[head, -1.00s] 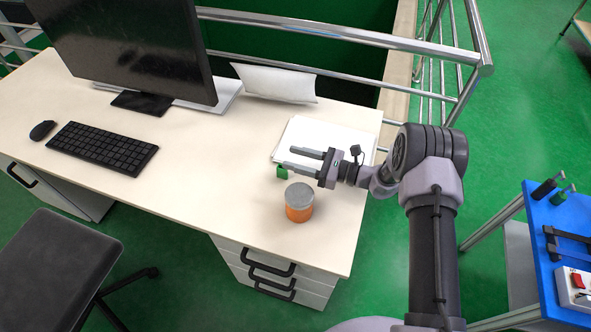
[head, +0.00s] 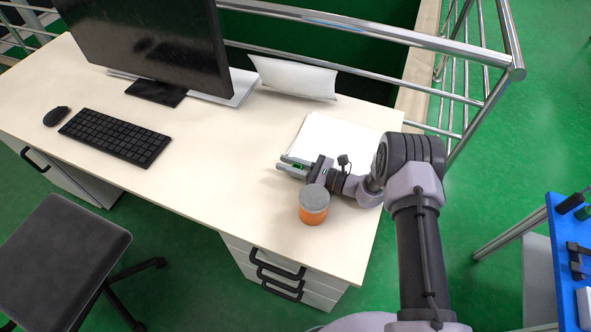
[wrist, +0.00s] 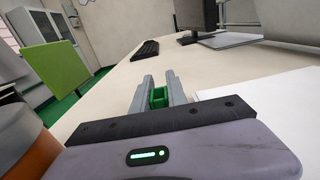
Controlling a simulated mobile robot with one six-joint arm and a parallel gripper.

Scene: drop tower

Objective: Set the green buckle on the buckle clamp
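The green buckle (head: 298,166) is at the right part of the desk, in front of the white paper. My gripper (head: 281,162) reaches in from the right, low over the desk, with its fingers on either side of the buckle. In the wrist view the buckle (wrist: 158,97) fills the gap between the two grey fingers (wrist: 158,78), which look shut on it. Its lower part is hidden. I cannot surely pick out the buckle clamp; dark fixtures (head: 572,204) stand on the blue table (head: 557,245) at the right edge, partly cut off.
An orange jar with a grey lid (head: 313,205) stands close in front of my gripper. White paper (head: 335,138) lies behind it. A monitor (head: 150,45), keyboard (head: 116,137) and mouse (head: 57,116) are further left. Steel railing (head: 400,45) runs behind the desk. Green floor separates desk and blue table.

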